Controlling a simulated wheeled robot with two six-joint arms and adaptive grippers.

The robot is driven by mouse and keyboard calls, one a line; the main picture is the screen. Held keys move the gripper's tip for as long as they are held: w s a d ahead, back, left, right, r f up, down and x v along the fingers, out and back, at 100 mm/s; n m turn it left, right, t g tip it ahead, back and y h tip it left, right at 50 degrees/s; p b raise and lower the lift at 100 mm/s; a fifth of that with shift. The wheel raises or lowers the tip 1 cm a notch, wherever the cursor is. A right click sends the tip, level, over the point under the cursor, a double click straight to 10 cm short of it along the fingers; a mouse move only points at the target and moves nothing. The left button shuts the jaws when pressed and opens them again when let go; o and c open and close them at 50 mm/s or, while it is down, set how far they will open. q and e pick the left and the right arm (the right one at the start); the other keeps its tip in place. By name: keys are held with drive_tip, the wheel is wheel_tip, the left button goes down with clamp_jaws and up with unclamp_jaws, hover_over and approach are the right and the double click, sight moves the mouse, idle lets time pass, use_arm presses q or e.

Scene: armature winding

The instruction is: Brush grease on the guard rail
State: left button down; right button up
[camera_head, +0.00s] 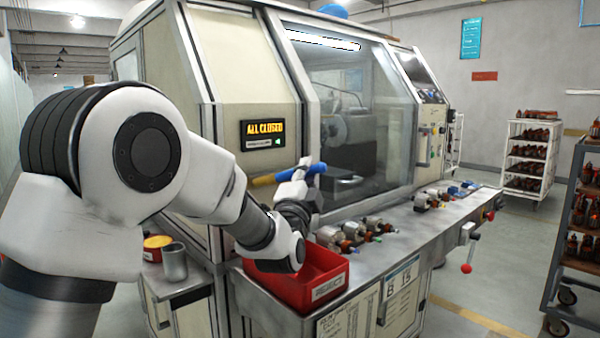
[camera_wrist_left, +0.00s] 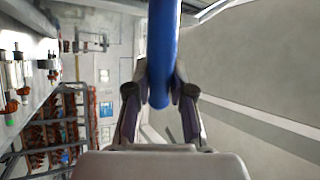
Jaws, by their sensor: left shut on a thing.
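My left gripper (camera_head: 297,181) is shut on a brush with a blue handle (camera_head: 312,169). It holds the brush in the air in front of the machine's closed window. A yellow part (camera_head: 263,180) shows to the left of the gripper, in line with the handle; I cannot tell whether it is the brush's tip. In the left wrist view the blue handle (camera_wrist_left: 161,50) runs between the fingers (camera_wrist_left: 160,92). I cannot single out the guard rail with certainty. A small red tin with a yellow top (camera_head: 157,242) stands on the side shelf. My right gripper is not in view.
A red bin (camera_head: 318,283) sits on the machine's front ledge, below the gripper. Several small armature parts (camera_head: 370,228) stand along the ledge to its right. A grey cup (camera_head: 174,262) is beside the tin. Racks of parts (camera_head: 530,155) stand at the right.

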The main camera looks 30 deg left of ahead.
sight(287, 177)
use_arm(q)
drive_tip(key=shift+w+d+p, duration=0.15)
drive_tip(key=shift+w+d, duration=0.1)
drive_tip(key=shift+w, duration=0.4)
drive_tip(key=shift+w+d+p, duration=0.15)
drive_tip(key=shift+w+d, duration=0.1)
drive_tip(key=shift+w, duration=0.35)
drive_tip(key=shift+s+a+f+b, duration=0.1)
drive_tip(key=shift+s+a+b, duration=0.1)
drive_tip(key=shift+s+b, duration=0.25)
drive_tip(key=shift+s+a+b, duration=0.45)
drive_tip(key=shift+s, duration=0.65)
drive_tip(key=shift+s+a+b, duration=0.4)
drive_tip(key=shift+s+a, duration=0.05)
drive_tip(key=shift+s, duration=0.6)
drive_tip(key=shift+s+a+b, duration=0.45)
drive_tip(key=shift+s, duration=0.65)
drive_tip(key=shift+s+a, duration=0.2)
drive_tip(key=shift+s, duration=0.3)
drive_tip(key=shift+s+a+b, duration=0.25)
drive_tip(key=shift+s, duration=0.35)
drive_tip(key=shift+s+a+b, duration=0.25)
drive_tip(key=shift+s, duration=0.35)
drive_tip(key=shift+d, duration=0.1)
